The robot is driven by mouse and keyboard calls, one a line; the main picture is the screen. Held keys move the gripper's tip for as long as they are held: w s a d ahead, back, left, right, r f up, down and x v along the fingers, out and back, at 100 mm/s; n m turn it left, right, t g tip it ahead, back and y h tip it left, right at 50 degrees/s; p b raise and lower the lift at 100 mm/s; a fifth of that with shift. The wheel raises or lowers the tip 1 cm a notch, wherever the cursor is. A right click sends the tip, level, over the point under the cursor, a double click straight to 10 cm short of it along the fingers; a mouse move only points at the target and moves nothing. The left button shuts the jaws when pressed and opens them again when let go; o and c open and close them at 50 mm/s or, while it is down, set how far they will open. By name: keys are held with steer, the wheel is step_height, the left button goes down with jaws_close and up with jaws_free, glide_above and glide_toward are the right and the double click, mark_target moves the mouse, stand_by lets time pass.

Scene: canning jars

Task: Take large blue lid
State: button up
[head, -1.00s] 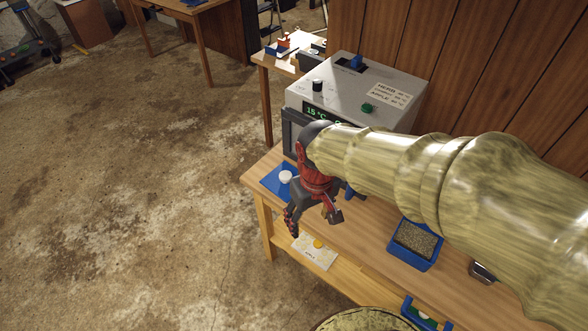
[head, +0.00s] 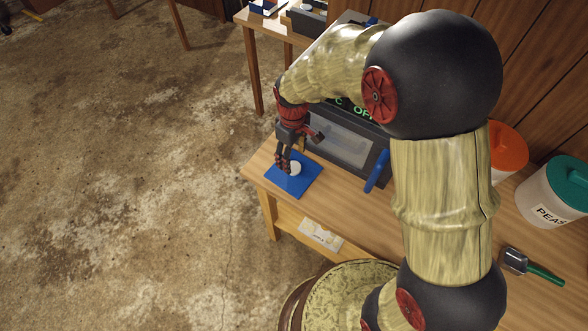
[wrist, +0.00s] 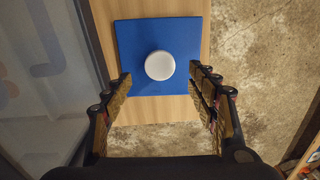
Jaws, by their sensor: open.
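My gripper (head: 285,164) is open and empty, pointing down over the blue square mat (head: 300,184) at the end of the wooden table. A small white round object (head: 295,168) sits on the mat, beside my fingers in the head view. In the wrist view the white round object (wrist: 160,65) lies on the blue mat (wrist: 192,32), roughly between and beyond the two open fingers (wrist: 160,76). I cannot tell whether it is a lid or a small jar. No round large blue lid can be made out in either current view.
An oven-like appliance (head: 345,140) with a blue handle (head: 377,170) stands close to the right of my gripper. At the right are an orange-lidded container (head: 507,148), a green-lidded PEAS container (head: 553,190) and a green-handled scoop (head: 540,271). A picture card (head: 321,234) lies on the lower shelf.

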mark_target(294, 166)
step_height(294, 166, down, 6)
steer(key=shift+f+b, duration=0.1)
steer(key=shift+b, duration=1.05)
steer(key=shift+c, duration=1.1)
steer(key=c, duration=1)
